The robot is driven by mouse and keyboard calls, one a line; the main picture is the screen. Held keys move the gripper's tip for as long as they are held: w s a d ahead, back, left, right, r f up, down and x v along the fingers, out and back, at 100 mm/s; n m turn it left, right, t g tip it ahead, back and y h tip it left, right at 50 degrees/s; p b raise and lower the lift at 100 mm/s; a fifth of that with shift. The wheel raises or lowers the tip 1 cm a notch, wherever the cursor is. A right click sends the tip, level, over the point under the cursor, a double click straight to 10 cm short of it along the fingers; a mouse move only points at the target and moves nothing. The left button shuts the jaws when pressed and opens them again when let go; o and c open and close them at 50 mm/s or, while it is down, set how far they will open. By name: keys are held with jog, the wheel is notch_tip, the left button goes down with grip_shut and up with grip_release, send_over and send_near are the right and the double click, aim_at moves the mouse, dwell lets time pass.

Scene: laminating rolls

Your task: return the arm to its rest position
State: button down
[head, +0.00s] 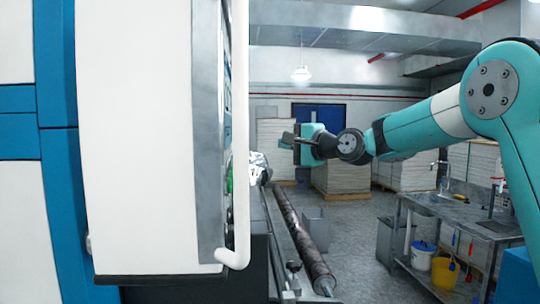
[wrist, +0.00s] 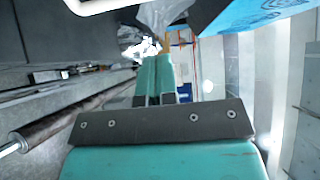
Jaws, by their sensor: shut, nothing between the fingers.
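My teal arm (head: 440,118) reaches in from the right of the head view, stretched out to the left and roughly level. My gripper (head: 287,139) is at its end, in the middle of the head view, in the air near the white and blue machine (head: 140,140). In the wrist view the teal fingers of my gripper (wrist: 153,68) lie together, shut and empty. Crumpled shiny wrap (head: 259,166) sits at the machine's side, below and left of the gripper. It is bright beyond the fingertips in the wrist view (wrist: 146,47).
A long dark roll (head: 303,240) runs along the machine, below my gripper; it also shows in the wrist view (wrist: 80,124). A white bar (head: 240,130) stands upright at the machine's edge. A metal sink table (head: 450,212) with buckets is at right. Pale stacks (head: 345,178) stand behind.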

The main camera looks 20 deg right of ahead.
jog(key=s+d+b, duration=0.1)
jog(key=s+d, duration=0.2)
jog(key=s+a+f+n+g+h+b, duration=0.1)
jog(key=s+a+f+n+g, duration=0.4)
jog(key=s+a+f, duration=0.3)
jog(key=s+a+f+n+g+b, duration=0.1)
jog(key=s+a+f+n+g, duration=0.35)
jog(key=s+f, duration=0.4)
jog(key=s+f+n+g+h, duration=0.2)
jog(key=s+f+n+g, duration=0.1)
jog(key=s, duration=0.8)
jog(key=s+f+n+g+h, duration=0.1)
jog(key=s+f+n+g, duration=0.2)
jog(key=s+f+n, duration=0.3)
jog(key=s, duration=0.5)
jog(key=shift+s+f+n+h, duration=0.15)
jog(key=shift+f+n+h, duration=0.15)
jog(key=shift+n+h, duration=0.1)
